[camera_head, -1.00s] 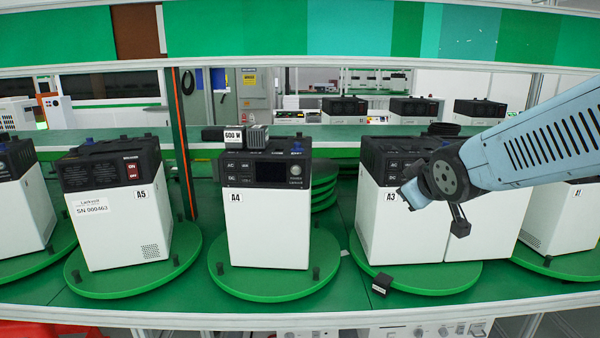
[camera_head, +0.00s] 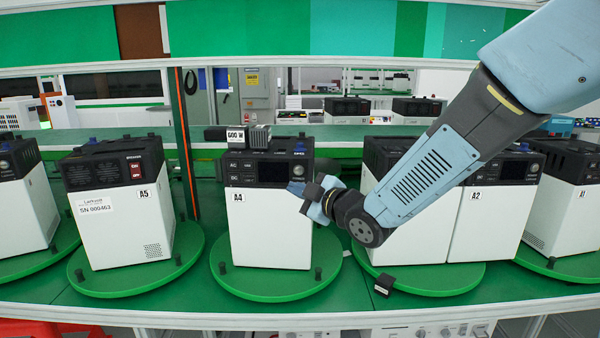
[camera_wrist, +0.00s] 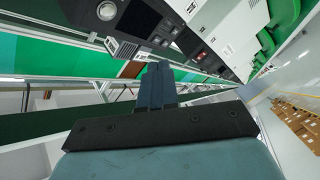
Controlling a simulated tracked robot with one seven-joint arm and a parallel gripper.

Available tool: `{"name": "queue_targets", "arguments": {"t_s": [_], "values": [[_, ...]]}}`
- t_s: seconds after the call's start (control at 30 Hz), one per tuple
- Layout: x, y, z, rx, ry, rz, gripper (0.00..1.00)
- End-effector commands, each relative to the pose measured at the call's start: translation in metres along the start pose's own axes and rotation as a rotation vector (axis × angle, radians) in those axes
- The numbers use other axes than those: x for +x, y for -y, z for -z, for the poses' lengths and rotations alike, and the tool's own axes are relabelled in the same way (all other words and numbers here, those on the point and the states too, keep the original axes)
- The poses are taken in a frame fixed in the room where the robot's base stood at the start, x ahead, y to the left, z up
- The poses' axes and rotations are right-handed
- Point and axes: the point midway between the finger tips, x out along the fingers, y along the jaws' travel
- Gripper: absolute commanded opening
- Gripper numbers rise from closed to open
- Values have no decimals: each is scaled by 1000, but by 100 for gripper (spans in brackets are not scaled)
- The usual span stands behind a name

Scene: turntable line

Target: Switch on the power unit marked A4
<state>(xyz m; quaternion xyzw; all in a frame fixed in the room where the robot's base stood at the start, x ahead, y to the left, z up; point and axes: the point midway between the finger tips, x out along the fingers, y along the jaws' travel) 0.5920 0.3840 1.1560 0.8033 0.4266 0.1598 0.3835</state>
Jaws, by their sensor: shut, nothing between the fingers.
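The power unit marked A4 (camera_head: 270,225) is a white box with a black top and front panel, standing upright on a green turntable (camera_head: 235,284). A black panel with a round silver knob (camera_wrist: 106,11) and a display shows at the top of the wrist view. My gripper (camera_head: 296,188) is shut and empty, in front of A4's upper right part; contact cannot be told. Its closed fingers (camera_wrist: 155,75) show in the wrist view.
Unit A5 (camera_head: 120,225) with a red switch (camera_head: 136,171) stands left on its own turntable. Unit A2 (camera_head: 483,225) stands right, behind my arm. A block labelled 600 W (camera_head: 235,134) sits on A4's top. A small black block (camera_head: 384,284) lies on the right turntable.

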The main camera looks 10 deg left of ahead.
Motion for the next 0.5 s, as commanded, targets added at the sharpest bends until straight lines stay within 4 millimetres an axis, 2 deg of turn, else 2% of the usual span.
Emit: {"name": "queue_targets", "arguments": {"t_s": [0.27, 0.5], "values": [[6, -4, -4, 0, 1, 0, 0], [25, -18, -18, 1, 1, 0, 0]]}}
